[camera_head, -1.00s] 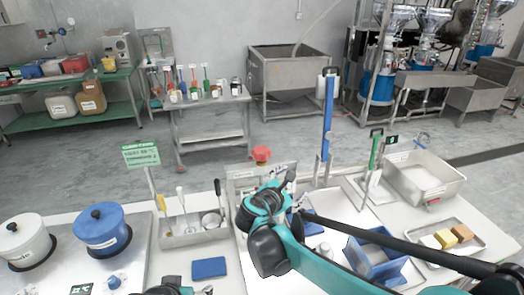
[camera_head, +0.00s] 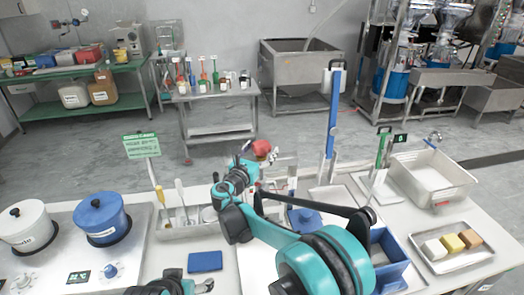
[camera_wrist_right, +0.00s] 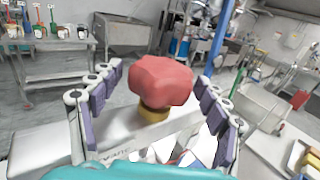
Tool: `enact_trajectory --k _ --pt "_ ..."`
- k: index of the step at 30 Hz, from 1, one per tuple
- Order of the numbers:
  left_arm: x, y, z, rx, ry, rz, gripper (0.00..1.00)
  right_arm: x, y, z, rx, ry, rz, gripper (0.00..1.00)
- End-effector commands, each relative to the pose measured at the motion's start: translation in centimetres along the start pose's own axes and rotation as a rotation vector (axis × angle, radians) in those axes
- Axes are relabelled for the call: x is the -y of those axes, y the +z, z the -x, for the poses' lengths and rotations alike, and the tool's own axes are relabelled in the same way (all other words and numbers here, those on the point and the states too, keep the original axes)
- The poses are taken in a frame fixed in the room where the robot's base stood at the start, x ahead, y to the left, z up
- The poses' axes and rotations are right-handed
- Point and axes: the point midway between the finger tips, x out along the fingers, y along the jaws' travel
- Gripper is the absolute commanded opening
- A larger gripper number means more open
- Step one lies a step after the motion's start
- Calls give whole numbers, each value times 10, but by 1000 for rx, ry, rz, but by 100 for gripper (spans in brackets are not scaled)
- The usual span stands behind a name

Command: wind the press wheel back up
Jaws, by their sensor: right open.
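The press wheel is a red lobed knob (camera_head: 261,148) at the top of the press in the middle of the head view. In the right wrist view the red knob (camera_wrist_right: 160,82) sits on a brass collar (camera_wrist_right: 153,114) above a pale metal beam. My right gripper (camera_wrist_right: 160,100) is open, with one finger on each side of the knob and visible gaps to it. In the head view my right gripper (camera_head: 262,160) is at the wheel, and my arm hides most of the press. My left gripper (camera_head: 205,286) shows only partly at the bottom edge.
A blue pot (camera_head: 102,222) and a white pot (camera_head: 24,230) stand at the left. A utensil tray (camera_head: 185,228) is left of my right arm.

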Motion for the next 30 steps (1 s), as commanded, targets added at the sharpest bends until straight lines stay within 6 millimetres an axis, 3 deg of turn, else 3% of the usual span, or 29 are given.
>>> enact_trajectory --k 11,15,17,30 --pt "0 1 -1 0 0 0 76 0 0 -8 -1 0 -1 76" --pt "0 1 -1 0 0 0 76 0 0 -8 -1 0 -1 39" --pt "0 1 -1 0 0 0 76 0 0 -8 -1 0 -1 25" --pt "0 1 -1 0 0 0 76 1 0 -8 -1 68 -1 25"
